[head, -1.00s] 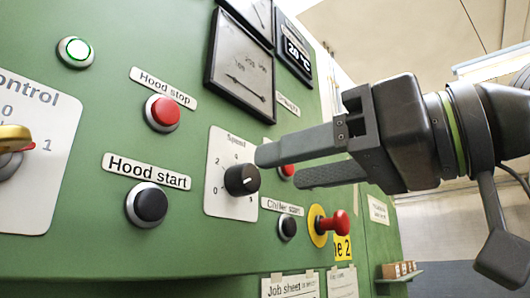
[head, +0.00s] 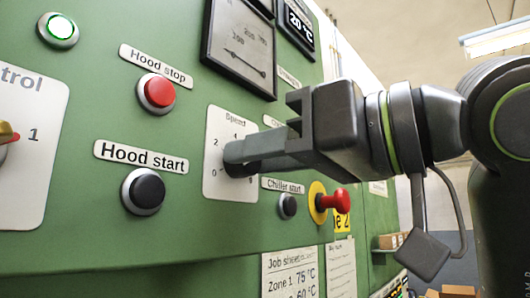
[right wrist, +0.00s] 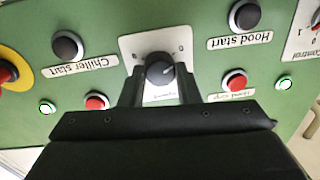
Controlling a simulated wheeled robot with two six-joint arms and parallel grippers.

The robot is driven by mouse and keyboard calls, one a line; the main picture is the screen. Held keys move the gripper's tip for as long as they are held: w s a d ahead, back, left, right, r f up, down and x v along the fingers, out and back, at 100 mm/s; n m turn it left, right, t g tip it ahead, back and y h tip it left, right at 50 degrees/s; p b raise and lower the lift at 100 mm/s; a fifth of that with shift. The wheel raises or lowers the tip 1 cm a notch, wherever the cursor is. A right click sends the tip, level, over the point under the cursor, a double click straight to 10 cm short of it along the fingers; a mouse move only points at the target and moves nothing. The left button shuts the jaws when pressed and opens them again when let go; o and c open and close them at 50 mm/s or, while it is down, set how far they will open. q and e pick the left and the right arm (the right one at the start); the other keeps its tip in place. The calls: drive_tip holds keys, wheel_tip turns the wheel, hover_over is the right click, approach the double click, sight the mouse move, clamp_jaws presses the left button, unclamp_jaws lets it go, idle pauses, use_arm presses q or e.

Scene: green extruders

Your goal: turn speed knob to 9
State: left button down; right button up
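The speed knob (right wrist: 160,70) is a round black knob with a white mark on a white scale plate. The plate (head: 216,132), labelled Speed, is on the green panel; its numbers are partly covered in the head view. In the wrist view, which is upside down, the mark points right and slightly up. My right gripper (right wrist: 159,80) is at the knob, one finger on each side, with a narrow gap appearing on both sides. In the head view the right gripper (head: 238,157) hides most of the knob. My left gripper is not in view.
Hood start (head: 144,191) and Hood stop (head: 157,93) buttons are left of the plate. The Chiller start button (head: 287,206) and a red mushroom button (head: 336,201) on a yellow ring are to the right. A dial meter (head: 239,45) is above.

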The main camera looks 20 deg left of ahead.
drive_tip(key=shift+c, duration=1.3)
drive_tip(key=m+b, duration=0.2)
drive_tip(key=b, duration=0.1)
drive_tip(key=m+b, duration=0.2)
drive_tip(key=shift+f, duration=0.25)
drive_tip(key=m+t+b, duration=0.1)
drive_tip(key=m+b, duration=0.8)
drive_tip(key=m, duration=0.8)
drive_tip(key=shift+m, duration=0.4)
drive_tip(key=m+b, duration=0.2)
drive_tip(key=m, duration=0.4)
drive_tip(key=shift+m+t, duration=0.3)
drive_tip(key=shift+m, duration=0.1)
drive_tip(key=m+b, duration=0.1)
drive_tip(key=m, duration=0.2)
drive_tip(key=shift+s+m, duration=0.1)
drive_tip(key=shift+m, duration=0.2)
drive_tip(key=m+h+b, duration=0.1)
drive_tip(key=m+b, duration=0.2)
drive_tip(key=m, duration=1.3)
drive_tip(key=shift+a+m, duration=0.1)
drive_tip(key=shift+m, duration=0.2)
drive_tip(key=shift+r, duration=0.1)
